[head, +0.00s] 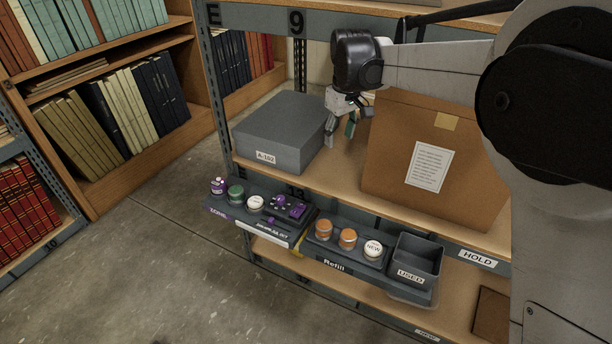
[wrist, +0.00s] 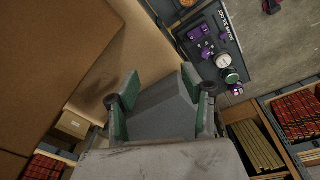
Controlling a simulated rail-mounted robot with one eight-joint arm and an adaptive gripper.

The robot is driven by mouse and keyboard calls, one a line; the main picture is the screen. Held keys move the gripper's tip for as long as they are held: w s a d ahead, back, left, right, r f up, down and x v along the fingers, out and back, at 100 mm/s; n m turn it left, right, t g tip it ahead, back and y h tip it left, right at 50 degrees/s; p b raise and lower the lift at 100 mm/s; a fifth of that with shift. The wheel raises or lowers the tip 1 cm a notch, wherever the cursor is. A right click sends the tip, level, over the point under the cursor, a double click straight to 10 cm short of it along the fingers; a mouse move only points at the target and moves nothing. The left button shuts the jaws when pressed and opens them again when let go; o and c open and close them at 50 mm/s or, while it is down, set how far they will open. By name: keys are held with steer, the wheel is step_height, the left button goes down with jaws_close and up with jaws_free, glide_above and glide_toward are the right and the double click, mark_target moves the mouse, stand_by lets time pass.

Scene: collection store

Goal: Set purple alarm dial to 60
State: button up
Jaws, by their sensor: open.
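Small purple parts (head: 290,207) sit on a dark control panel (head: 262,229) at the shelf's front edge in the head view. They also show at the upper right of the wrist view (wrist: 206,53). The alarm dial seems to be among them, but its setting is too small to read. My gripper (head: 341,128) is open and empty, with green-sided fingers. It hangs above the shelf between the grey box and the brown carton, above and behind the panel. In the wrist view, its open fingers (wrist: 158,84) have the grey box beyond them, and the panel lies off to the right.
A grey lidded box (head: 283,130) stands left of my gripper and a large brown carton (head: 425,158) stands right. A refill tray (head: 345,248) with orange and white round pieces and a grey used bin (head: 417,259) adjoin the panel. Floor before the shelf is clear.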

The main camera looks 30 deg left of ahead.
steer(key=s+a+f+n, duration=0.2)
steer(key=a+f, duration=0.4)
steer(key=a, duration=0.3)
steer(key=n+g+h, duration=0.1)
steer(key=n, duration=0.1)
glide_above(280, 198)
step_height(280, 198, down, 7)
step_height(280, 198, down, 14)
steer(key=shift+w+r+b, duration=0.1)
steer(key=shift+b, duration=0.75)
jaws_close()
